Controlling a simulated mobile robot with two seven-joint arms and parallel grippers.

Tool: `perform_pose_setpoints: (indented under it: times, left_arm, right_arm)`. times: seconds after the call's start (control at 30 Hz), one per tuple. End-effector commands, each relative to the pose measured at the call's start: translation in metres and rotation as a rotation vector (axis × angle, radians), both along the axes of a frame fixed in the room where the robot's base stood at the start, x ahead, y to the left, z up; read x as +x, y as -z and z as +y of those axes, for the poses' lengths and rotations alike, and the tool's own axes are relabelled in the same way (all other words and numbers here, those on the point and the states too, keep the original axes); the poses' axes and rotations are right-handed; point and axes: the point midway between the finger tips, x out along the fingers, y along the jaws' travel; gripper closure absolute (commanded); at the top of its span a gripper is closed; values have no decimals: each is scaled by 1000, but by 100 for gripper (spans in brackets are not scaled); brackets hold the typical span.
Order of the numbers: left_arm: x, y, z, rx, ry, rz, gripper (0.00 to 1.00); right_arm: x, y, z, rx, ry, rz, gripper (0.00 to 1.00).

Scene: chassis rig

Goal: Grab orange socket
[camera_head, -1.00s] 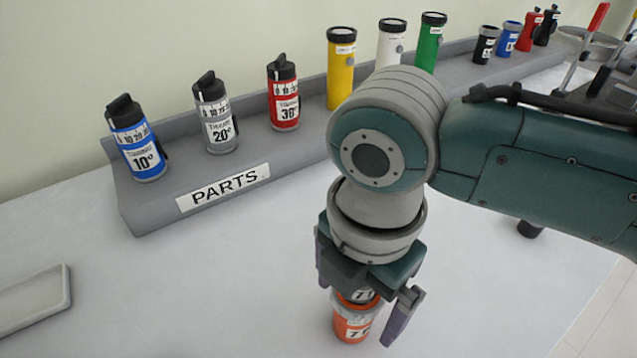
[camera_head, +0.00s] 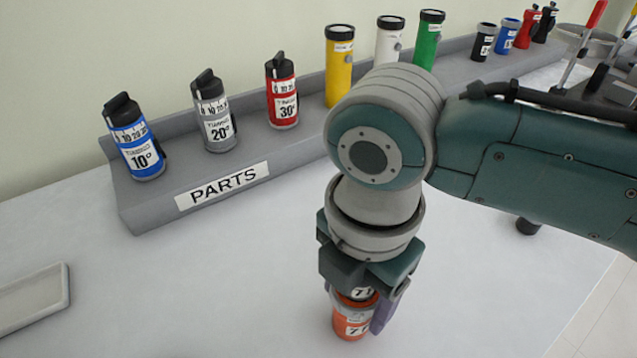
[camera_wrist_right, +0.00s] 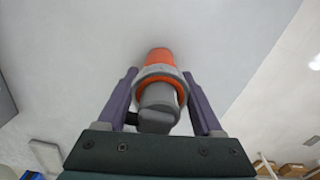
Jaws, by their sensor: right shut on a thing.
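The orange socket (camera_head: 350,325) stands on the white table in the head view, with a grey band and a label reading 7. My right gripper (camera_head: 368,312) comes down over it from above and is shut on it. In the right wrist view the orange socket (camera_wrist_right: 160,68) lies between the two purple fingers of my right gripper (camera_wrist_right: 162,88), its dark grey top towards the camera. The gripper body hides part of its top in the head view. My left gripper is not in view.
A grey rack (camera_head: 140,215) labelled PARTS runs along the back. It holds blue (camera_head: 134,138), grey (camera_head: 214,112) and red (camera_head: 282,92) torque tools and several coloured cylinders. A pale tray (camera_head: 35,300) lies at the left. The table front is clear.

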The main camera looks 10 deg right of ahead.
Motion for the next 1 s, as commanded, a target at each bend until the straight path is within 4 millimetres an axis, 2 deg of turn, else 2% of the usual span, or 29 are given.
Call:
perform_pose_setpoints:
  times: [0.03, 0.1, 0.4, 0.57, 0.73, 1.0]
  left_arm:
    - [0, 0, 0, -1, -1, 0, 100]
    - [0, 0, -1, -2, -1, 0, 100]
    - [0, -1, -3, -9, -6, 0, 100]
    - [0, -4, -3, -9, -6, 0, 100]
    - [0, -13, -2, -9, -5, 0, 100]
    - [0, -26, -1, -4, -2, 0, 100]
  right_arm:
    - [0, 0, 0, 0, 0, 0, 93]
    - [0, 0, 0, 0, 0, 0, 100]
    - [1, -2, 0, 1, 0, -2, 100]
    - [1, -13, 1, 2, 0, -2, 100]
    - [2, -47, 0, 3, -2, -7, 100]
    - [2, -132, 1, 3, -2, -9, 100]
